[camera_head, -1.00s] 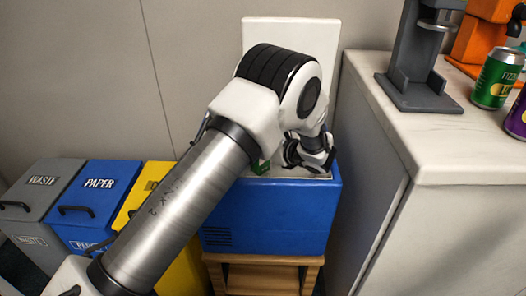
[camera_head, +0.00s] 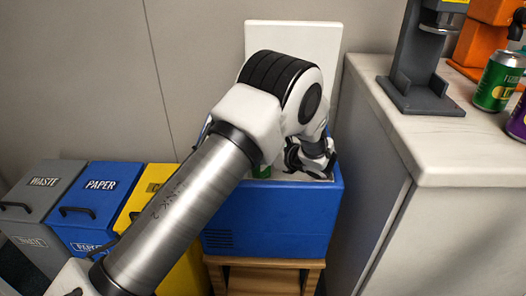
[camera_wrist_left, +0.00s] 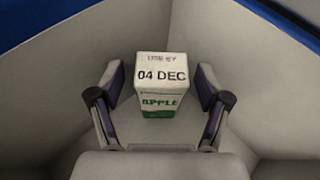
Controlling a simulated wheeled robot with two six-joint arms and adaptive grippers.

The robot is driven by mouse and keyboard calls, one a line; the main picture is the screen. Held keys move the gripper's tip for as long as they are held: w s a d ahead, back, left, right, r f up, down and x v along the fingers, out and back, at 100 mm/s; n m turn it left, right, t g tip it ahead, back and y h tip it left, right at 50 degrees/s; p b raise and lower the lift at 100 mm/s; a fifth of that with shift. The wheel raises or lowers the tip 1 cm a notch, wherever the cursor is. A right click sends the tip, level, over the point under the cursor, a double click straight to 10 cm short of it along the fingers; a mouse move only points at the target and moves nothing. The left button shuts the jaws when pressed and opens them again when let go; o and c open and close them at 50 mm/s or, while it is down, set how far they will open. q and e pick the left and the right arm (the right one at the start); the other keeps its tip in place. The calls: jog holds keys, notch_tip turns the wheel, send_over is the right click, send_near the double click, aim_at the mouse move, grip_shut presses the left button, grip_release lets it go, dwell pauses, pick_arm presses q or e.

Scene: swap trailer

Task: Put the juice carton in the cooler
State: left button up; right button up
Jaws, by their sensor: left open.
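The juice carton (camera_wrist_left: 161,86) is white and green, marked "04 DEC" and "APPLE". In the left wrist view it is inside the blue cooler, near a corner of the pale inner walls. My left gripper (camera_wrist_left: 162,105) is open, with one finger on each side of the carton and visible gaps between. In the head view the cooler (camera_head: 270,218) stands with its white lid (camera_head: 292,38) raised. My left gripper (camera_head: 312,160) reaches down into it and my arm hides much of the opening. A small green patch shows beside the arm. My right gripper is not in view.
The cooler sits on a wooden stand (camera_head: 262,279). Grey, blue and yellow bins are at the left, the blue one marked PAPER (camera_head: 100,200). A counter (camera_head: 450,150) stands close at the right, holding a grey machine (camera_head: 425,90) and cans (camera_head: 497,80).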

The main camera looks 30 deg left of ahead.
pick_arm(q)
jog(key=p+v, duration=0.2)
jog(key=v, duration=0.6)
jog(key=shift+r, duration=0.35)
jog(key=shift+w+a+p, duration=0.1)
jog(key=shift+p, duration=0.2)
